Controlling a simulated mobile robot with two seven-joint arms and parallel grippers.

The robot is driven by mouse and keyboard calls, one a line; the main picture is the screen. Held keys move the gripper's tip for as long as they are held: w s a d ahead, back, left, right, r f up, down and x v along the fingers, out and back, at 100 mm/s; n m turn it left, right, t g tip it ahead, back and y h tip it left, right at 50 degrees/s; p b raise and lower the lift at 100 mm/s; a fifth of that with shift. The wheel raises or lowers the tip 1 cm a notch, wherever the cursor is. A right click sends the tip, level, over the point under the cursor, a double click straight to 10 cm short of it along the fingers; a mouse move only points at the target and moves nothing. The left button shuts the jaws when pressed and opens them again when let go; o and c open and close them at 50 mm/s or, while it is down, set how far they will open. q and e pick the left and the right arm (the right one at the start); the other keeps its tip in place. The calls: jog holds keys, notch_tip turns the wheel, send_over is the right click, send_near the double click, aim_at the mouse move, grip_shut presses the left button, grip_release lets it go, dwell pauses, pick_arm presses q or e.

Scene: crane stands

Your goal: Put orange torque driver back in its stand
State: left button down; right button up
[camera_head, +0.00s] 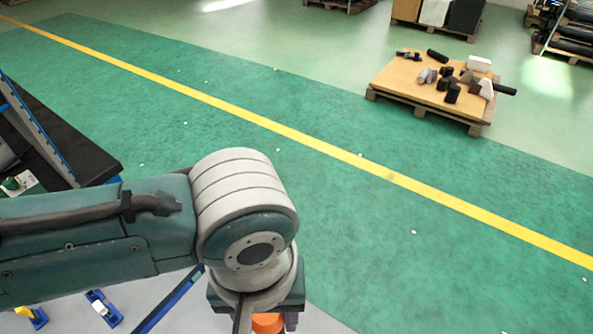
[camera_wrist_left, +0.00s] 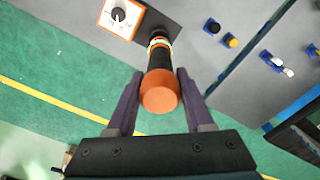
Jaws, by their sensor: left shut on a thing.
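The orange torque driver (camera_wrist_left: 160,92) is between the fingers of my left gripper (camera_wrist_left: 158,76) in the left wrist view, with its round orange end facing the camera. A black body runs from it toward the top of the view and ends near a ring with orange, white and green bands (camera_wrist_left: 159,43). My left gripper is shut on the driver. In the head view a bit of the orange driver (camera_head: 267,323) shows under my left wrist at the bottom edge. I cannot tell whether the banded ring belongs to the driver or its stand. My right gripper is not in view.
A white dial panel with an orange border (camera_wrist_left: 120,17) sits beside a dark plate (camera_wrist_left: 152,24). Grey panels carry blue, yellow and white knobs (camera_wrist_left: 233,42). A pallet with dark and grey parts (camera_head: 434,90) stands far off. The green floor between is clear.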

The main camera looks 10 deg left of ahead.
pick_arm(q)
jog(key=shift+f+b, duration=2.95)
jog(key=shift+f, duration=1.15)
jog(key=c, duration=0.6)
grip_release()
jog(key=shift+r, duration=0.1)
jog(key=o, duration=0.4)
notch_tip(320, 180, up, 5)
jog(key=p, duration=0.6)
